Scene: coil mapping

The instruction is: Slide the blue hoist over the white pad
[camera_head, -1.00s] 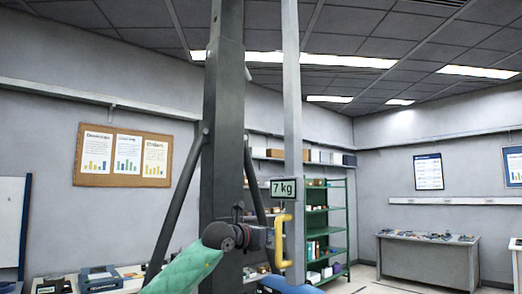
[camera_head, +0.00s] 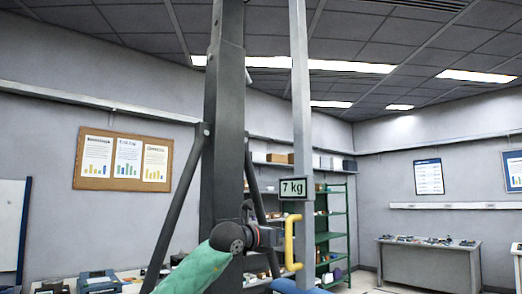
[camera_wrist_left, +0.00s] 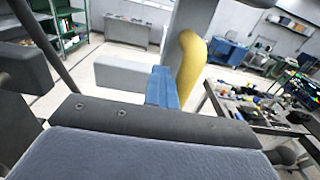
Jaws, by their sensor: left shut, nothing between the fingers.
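The blue hoist shows its blue part (camera_head: 290,286) at the bottom edge of the head view, below a yellow handle (camera_head: 292,245) on a thin grey post. The left wrist view shows the blue part (camera_wrist_left: 163,88) and the yellow handle (camera_wrist_left: 188,72). My left gripper (camera_head: 270,236), on a green-sleeved arm, is shut and empty just left of the handle; I cannot tell whether it touches. My right gripper is out of view.
A thick dark column (camera_head: 225,140) with slanted braces stands left of the post, with a "7 kg" sign (camera_head: 293,188) on the post. A cluttered bench (camera_wrist_left: 262,112) stands right in the left wrist view. Green shelves (camera_head: 330,230) stand behind; pale floor is open around the pale block.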

